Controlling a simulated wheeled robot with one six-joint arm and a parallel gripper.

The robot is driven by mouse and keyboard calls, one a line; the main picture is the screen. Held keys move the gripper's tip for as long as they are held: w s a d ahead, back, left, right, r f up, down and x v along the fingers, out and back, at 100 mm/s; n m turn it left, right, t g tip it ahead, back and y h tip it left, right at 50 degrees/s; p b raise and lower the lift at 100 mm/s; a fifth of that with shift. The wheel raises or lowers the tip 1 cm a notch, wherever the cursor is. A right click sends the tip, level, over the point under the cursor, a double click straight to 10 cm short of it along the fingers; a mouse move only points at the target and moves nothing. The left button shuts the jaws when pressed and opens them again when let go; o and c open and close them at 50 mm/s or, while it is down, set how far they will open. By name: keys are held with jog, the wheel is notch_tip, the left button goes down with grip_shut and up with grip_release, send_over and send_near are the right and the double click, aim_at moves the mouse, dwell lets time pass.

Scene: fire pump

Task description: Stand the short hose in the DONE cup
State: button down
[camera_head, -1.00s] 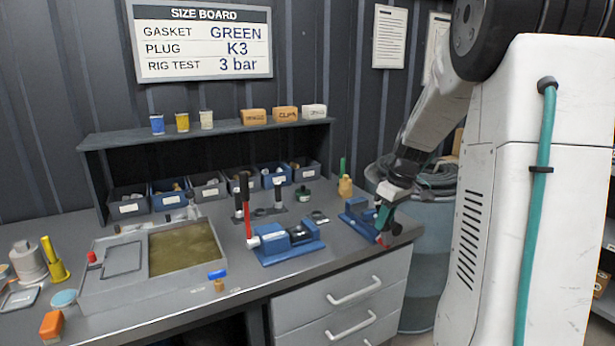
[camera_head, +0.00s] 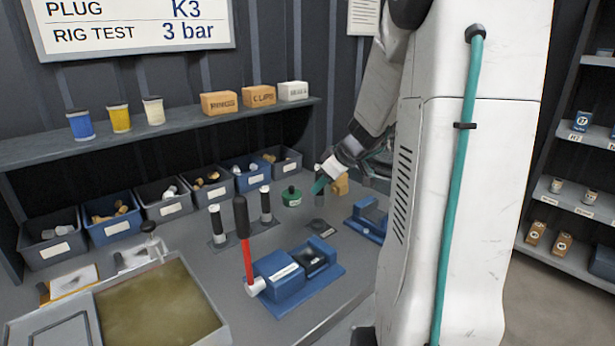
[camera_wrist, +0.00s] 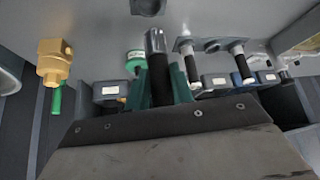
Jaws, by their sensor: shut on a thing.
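My gripper (camera_wrist: 172,85) has green fingers and is shut on the short hose (camera_wrist: 157,72), a black tube with a bright metal end, in the wrist view. In the head view my gripper (camera_head: 321,184) is over the back right of the bench, and a dark upright piece (camera_head: 319,199) shows just under it. A small dark round fitting (camera_head: 321,227) lies on the bench below; it may be the cup, but no DONE label is readable. Two similar black tubes with metal ends, the left (camera_head: 217,225) and the right (camera_head: 265,204), stand on a plate to the left.
A green-lidded pot (camera_head: 291,197) and a brass fitting (camera_head: 340,184) stand close to my gripper. A blue vise (camera_head: 295,270) with a red-handled tool is in front, and another blue block (camera_head: 366,218) is at right. Labelled bins (camera_head: 240,175) line the back under a shelf.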

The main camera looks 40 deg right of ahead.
aim_at(321, 205)
jog(key=shift+w+f, duration=0.2)
jog(key=shift+f, duration=3.2)
jog(key=shift+f, duration=0.3)
jog(key=c, duration=1.1)
grip_release()
jog(key=shift+c, duration=0.2)
jog(key=shift+s, duration=0.1)
jog(key=v, duration=0.7)
jog(key=shift+s+r, duration=0.2)
jog(key=shift+r, duration=0.1)
